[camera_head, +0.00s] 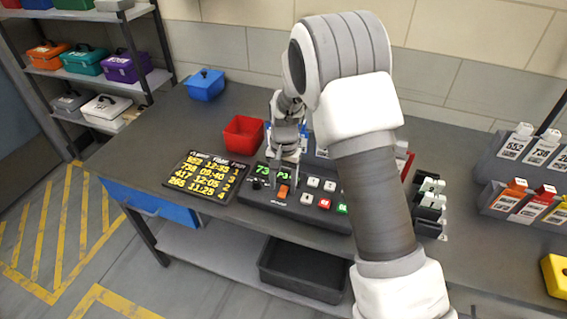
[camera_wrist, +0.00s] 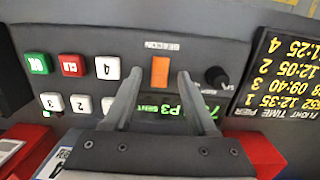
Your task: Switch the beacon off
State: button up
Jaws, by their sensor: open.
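The orange beacon switch (camera_head: 283,192) sits on the dark control panel (camera_wrist: 215,45). In the wrist view the beacon switch (camera_wrist: 160,72) stands upright in the picture beside an upside-down BEACON label (camera_wrist: 162,46). My gripper (camera_head: 284,180) is low over the panel, pointing down. In the wrist view my gripper (camera_wrist: 160,76) is open, with one finger on each side of the switch and nothing held. I cannot tell whether the fingertips touch the panel. I cannot tell the switch's state or see a beacon lamp.
White, red and green keys (camera_wrist: 72,66), a black knob (camera_wrist: 217,77) and a green display (camera_wrist: 160,113) surround the switch. A flight board (camera_head: 205,177) lies left of the panel. A red bin (camera_head: 243,136) stands behind. My arm hides part of the table.

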aim_at(284, 188)
notch_tip(284, 188, up, 17)
jog(key=shift+w+d+f+p, duration=0.15)
jog(key=shift+w+d+p, duration=0.05)
jog(key=shift+w+p, duration=0.25)
jog(key=s+d+r+n+t, duration=0.2)
jog(key=s+d+r+t, duration=0.1)
jog(key=s+d+r, duration=0.65)
jog(key=s+d+r+n+t, duration=0.1)
jog(key=s+d, duration=0.1)
jog(key=s, duration=0.6)
jog(key=s+d+r+n+t, duration=0.1)
jog(key=s+d+t, duration=0.1)
jog(key=s, duration=0.7)
jog(key=shift+s, duration=0.25)
